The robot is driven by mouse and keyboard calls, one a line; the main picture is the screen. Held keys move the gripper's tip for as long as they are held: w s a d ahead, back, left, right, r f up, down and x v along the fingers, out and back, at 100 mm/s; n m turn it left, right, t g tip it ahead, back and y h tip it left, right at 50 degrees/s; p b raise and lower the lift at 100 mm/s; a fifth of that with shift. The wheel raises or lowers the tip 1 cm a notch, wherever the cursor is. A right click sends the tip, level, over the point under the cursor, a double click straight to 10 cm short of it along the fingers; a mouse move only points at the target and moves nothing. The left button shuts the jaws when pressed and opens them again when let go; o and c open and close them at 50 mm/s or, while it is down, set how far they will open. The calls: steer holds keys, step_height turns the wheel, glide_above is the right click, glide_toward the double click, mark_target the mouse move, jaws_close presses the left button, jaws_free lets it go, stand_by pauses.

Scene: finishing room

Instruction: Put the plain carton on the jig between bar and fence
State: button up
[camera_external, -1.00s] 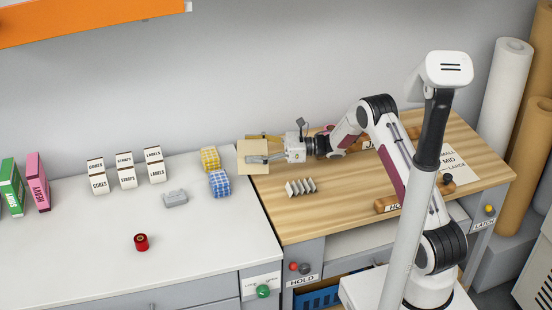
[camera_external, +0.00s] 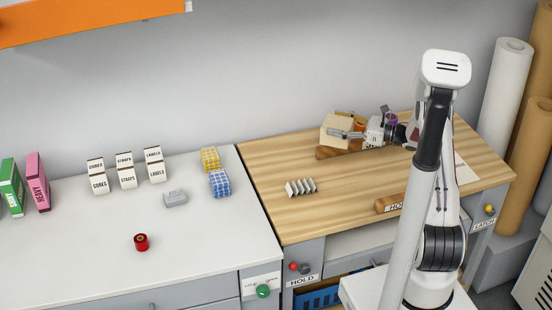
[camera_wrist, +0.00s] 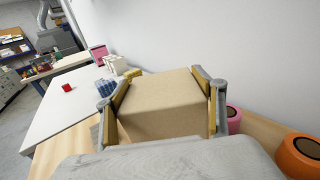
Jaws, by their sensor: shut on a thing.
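The plain carton (camera_external: 336,132) is a tan box held up over the back of the wooden bench. My gripper (camera_external: 348,134) is shut on it from the right. In the wrist view, the carton (camera_wrist: 165,105) sits between both fingers, with yellowish pads against its sides. A round wooden bar (camera_external: 328,154) lies on the bench just in front of and below the carton. Whether the carton touches the bench or bar cannot be told. The fence is not clearly visible; my arm and the carton cover part of that area.
A grey ridged block (camera_external: 300,187) stands on the bench. Another wooden bar with a label (camera_external: 388,205) is at the front edge. A size sheet (camera_external: 466,170) is partly hidden. Pink (camera_wrist: 234,118) and orange (camera_wrist: 300,155) rolls stand right of the carton.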

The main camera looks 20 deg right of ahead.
steer(key=s+d+m+t, duration=0.1)
steer(key=s+d, duration=0.2)
steer(key=d, duration=0.6)
steer(key=s+d+t+h, duration=0.1)
steer(key=s+d, duration=0.3)
steer(key=d, duration=0.6)
steer(key=shift+s+r+m+h, duration=0.25)
steer(key=shift+r+m+h, duration=0.05)
steer(key=shift+r+m, duration=0.1)
steer(key=shift+f, duration=0.15)
step_height(320, 180, down, 6)
steer(key=shift+f, duration=1.9)
steer(key=shift+f, duration=0.2)
